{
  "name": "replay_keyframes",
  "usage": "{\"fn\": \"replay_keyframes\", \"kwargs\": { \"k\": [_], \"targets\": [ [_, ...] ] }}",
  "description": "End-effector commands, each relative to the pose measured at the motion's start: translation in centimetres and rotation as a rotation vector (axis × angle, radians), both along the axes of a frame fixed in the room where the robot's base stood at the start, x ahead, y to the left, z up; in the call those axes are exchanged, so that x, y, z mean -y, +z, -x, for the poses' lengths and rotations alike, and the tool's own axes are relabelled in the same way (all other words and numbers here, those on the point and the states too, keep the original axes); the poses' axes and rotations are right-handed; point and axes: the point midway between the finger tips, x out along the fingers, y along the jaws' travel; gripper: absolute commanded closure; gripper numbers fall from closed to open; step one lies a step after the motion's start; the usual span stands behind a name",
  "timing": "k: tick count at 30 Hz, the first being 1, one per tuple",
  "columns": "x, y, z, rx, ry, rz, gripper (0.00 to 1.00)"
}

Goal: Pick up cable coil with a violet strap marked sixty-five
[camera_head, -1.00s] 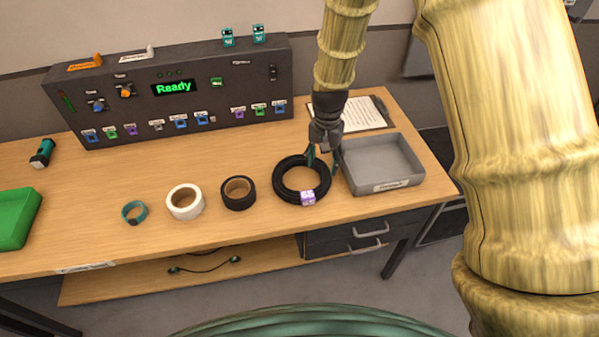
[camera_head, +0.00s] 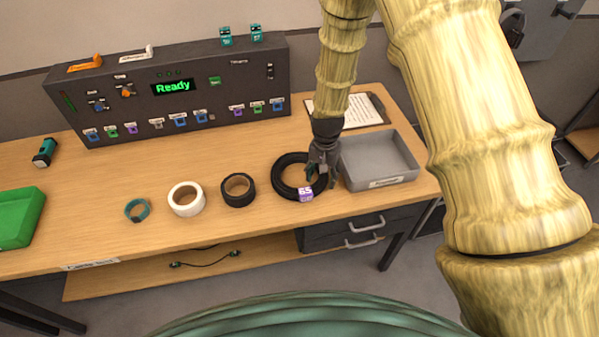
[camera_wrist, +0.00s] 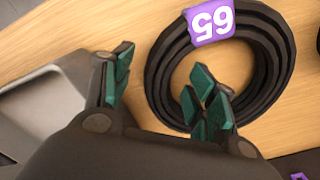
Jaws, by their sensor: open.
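The black cable coil (camera_head: 287,188) lies flat on the wooden table, left of the grey tray. Its violet strap (camera_head: 306,194) at the front of the ring reads 65. In the wrist view the coil (camera_wrist: 268,75) and its strap (camera_wrist: 208,21) are close, with the number upside down. My gripper (camera_head: 316,178) is open over the coil's right side. In the wrist view my gripper (camera_wrist: 165,90) has one finger pad over the coil's opening and the other outside the ring, with the ring's side between them. I cannot tell how far the fingertips are above the table.
The grey tray (camera_head: 415,165) stands close to the right of my gripper. A black tape roll (camera_head: 238,199), a white tape roll (camera_head: 187,211) and a teal ring (camera_head: 137,210) lie to the left. A control panel (camera_head: 130,88) stands behind, reading Ready.

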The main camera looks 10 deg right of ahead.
Motion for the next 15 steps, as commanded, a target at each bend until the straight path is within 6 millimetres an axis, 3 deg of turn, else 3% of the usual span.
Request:
{"fn": "replay_keyframes", "kwargs": {
  "k": [6,15],
  "targets": [
    [0.0,-1.6,0.1,-0.002,0.000,0.000,0.42],
    [0.0,-1.9,0.0,0.000,0.000,0.000,0.42]
  ]
}}
